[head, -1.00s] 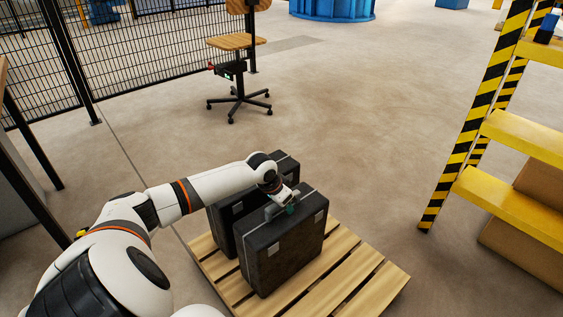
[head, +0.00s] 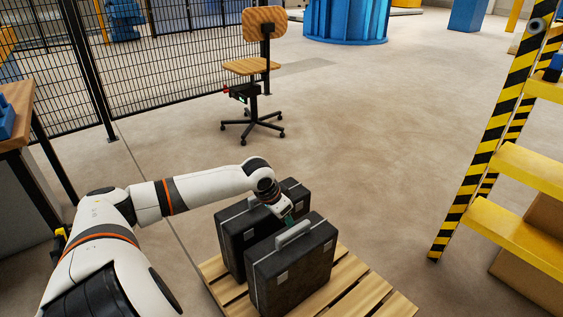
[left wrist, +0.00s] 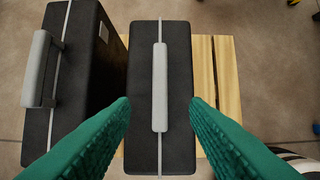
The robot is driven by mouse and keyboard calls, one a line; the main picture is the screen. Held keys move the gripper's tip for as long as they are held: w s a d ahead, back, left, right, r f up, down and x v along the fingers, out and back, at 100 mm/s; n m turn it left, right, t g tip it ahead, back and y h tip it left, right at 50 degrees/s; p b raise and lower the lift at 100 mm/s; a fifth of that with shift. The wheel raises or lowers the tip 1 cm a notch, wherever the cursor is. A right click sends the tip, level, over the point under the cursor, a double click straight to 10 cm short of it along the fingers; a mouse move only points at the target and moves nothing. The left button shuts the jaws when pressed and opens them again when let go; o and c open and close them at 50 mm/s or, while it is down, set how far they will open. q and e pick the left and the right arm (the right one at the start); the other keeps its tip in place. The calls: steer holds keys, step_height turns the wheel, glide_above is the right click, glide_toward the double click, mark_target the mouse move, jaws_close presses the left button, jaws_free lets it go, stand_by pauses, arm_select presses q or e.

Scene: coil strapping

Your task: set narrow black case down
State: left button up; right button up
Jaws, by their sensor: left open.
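The narrow black case (head: 295,272) stands upright on the wooden pallet (head: 362,291), with its light grey handle (head: 293,234) on top. In the left wrist view its top (left wrist: 178,60) and handle (left wrist: 160,88) lie centred between my fingers. My left gripper (head: 287,217) is open just above and behind the handle in the head view; no finger touches it in the left wrist view (left wrist: 160,105). A second black case (head: 232,240) stands upright just behind, partly hidden by the front case and my arm; it also shows at left in the left wrist view (left wrist: 92,70). My right gripper is out of view.
A yellow rack (head: 520,225) with black-striped posts stands at the right. An office chair (head: 252,68) stands farther back, near a black mesh fence (head: 180,60). A workbench (head: 15,125) is at the left edge. The floor between pallet and rack is clear.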

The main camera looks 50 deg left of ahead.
arm_select(q)
steer(key=shift+s+r, duration=0.2)
steer(key=shift+r, duration=0.25)
steer(key=s+d+f+m+t+h, duration=0.2)
steer(key=d, duration=1.1)
steer(key=s+d+f+m+t+h, duration=0.1)
steer(key=s+d+f+t+h, duration=0.15)
steer(key=d, duration=1.15)
steer(key=s+d+r+t+y, duration=0.1)
steer(key=d+r+t, duration=0.1)
steer(key=r, duration=0.3)
steer(key=s+d+r+n+t+y, duration=0.1)
steer(key=s+d+r+t, duration=0.1)
steer(key=r, duration=0.4)
steer(key=shift+s+r+t, duration=0.2)
steer(key=shift+s+t, duration=0.1)
steer(key=shift+t, duration=0.35)
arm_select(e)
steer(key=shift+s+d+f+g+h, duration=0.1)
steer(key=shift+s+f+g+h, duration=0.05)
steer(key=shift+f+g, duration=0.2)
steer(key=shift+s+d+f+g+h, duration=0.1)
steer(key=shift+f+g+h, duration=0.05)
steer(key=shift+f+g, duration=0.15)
arm_select(q)
steer(key=shift+d, duration=0.1)
